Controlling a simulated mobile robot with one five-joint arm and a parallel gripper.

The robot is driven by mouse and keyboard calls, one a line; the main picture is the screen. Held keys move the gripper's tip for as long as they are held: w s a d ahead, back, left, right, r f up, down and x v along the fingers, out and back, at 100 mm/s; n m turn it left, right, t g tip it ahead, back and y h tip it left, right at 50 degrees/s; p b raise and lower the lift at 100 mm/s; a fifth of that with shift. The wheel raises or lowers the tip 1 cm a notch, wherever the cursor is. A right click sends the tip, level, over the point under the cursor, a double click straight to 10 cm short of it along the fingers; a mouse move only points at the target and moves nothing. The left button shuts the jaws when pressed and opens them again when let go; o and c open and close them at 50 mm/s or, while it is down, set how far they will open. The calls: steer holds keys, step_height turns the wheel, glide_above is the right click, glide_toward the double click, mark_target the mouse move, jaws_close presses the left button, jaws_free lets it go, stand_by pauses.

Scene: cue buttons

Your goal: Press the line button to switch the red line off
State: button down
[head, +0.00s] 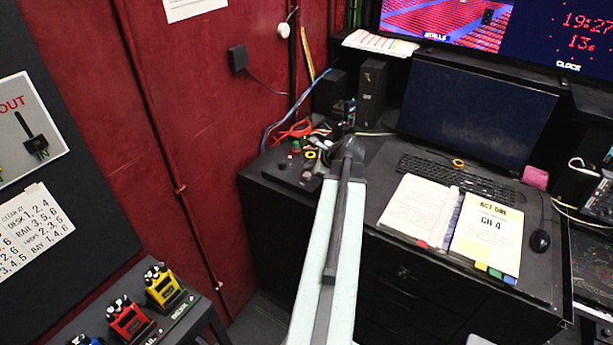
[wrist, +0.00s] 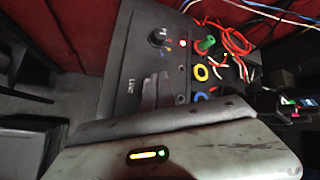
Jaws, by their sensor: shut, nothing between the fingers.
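A black control box with a "LINE" label (wrist: 130,86) fills the middle of the wrist view. It has a dark round knob (wrist: 158,37) and a small red light (wrist: 182,43) at its right edge. In the head view the box (head: 282,172) sits on the black cabinet, left of my arm. My gripper (wrist: 158,76) is shut and empty, its grey fingers over the box beside the label and below the knob in the picture. I cannot tell whether they touch it. They cover part of the panel, and no line button shows clearly. My gripper's end (head: 346,148) is small in the head view.
Red cables (wrist: 232,38), a green plug (wrist: 206,45) and a yellow ring (wrist: 201,73) crowd the box's right side. A keyboard (head: 455,178), open binder (head: 455,225) and monitor (head: 478,108) stand to the right.

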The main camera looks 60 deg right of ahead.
mark_target(309, 176)
stand_by(0.6)
steer(key=shift+f+b, duration=0.4)
steer(key=shift+f+b, duration=0.5)
stand_by(0.5)
steer(key=shift+r, duration=0.15)
steer(key=shift+r+p, duration=0.8)
steer(key=shift+p, duration=0.15)
step_height(309, 176, up, 5)
steer(key=p, duration=0.5)
steer(key=shift+r, duration=0.1)
steer(key=shift+w, duration=0.1)
